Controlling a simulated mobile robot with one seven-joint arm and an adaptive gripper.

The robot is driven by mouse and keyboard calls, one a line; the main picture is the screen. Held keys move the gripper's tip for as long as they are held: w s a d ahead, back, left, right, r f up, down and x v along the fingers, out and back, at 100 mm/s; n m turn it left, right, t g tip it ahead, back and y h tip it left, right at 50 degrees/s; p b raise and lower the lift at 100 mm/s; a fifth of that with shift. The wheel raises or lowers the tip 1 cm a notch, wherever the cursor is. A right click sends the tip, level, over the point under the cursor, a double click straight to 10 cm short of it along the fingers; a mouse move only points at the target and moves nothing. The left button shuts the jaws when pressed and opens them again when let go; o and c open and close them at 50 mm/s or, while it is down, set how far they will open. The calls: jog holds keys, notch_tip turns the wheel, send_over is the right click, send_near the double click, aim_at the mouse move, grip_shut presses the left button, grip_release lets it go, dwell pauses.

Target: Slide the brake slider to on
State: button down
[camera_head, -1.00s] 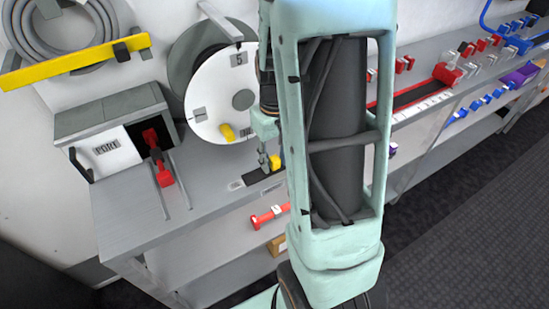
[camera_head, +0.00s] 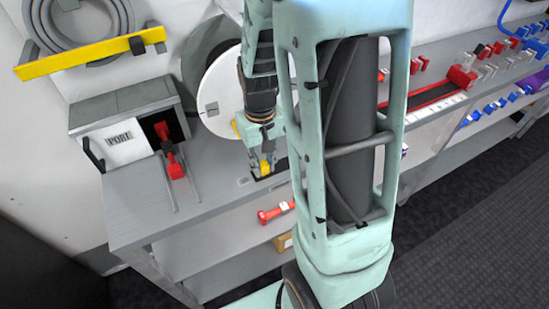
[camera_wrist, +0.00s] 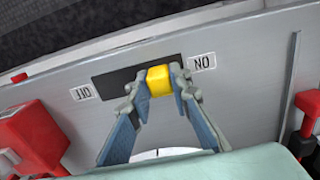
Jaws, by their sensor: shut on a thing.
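The brake slider is a yellow block (camera_wrist: 158,86) on a black track (camera_wrist: 115,83) set in the grey bench top. In the wrist view, it stands toward the track's right end, near the "ON" label (camera_wrist: 203,62). The "OFF" label (camera_wrist: 82,94) is at the left end, with bare track between. My gripper (camera_wrist: 160,80) is shut on the slider, one finger on each side. In the head view, the slider (camera_head: 265,168) shows below my gripper, and my arm covers part of the scene to the right.
A white reel disc (camera_head: 215,105) stands behind the track. A box marked "PORT" (camera_head: 122,139) with a red fitting (camera_head: 175,170) is to the left. The wrist view shows red parts (camera_wrist: 35,130) at both sides. A red cylinder (camera_head: 275,212) lies on the shelf below.

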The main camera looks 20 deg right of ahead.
aim_at(261, 164)
jog(key=c, duration=1.8)
grip_release()
jog(key=shift+a, duration=0.35)
jog(key=shift+o, duration=0.2)
jog(key=shift+d, duration=0.1)
jog(key=shift+r, duration=0.55)
notch_tip(261, 164, up, 11)
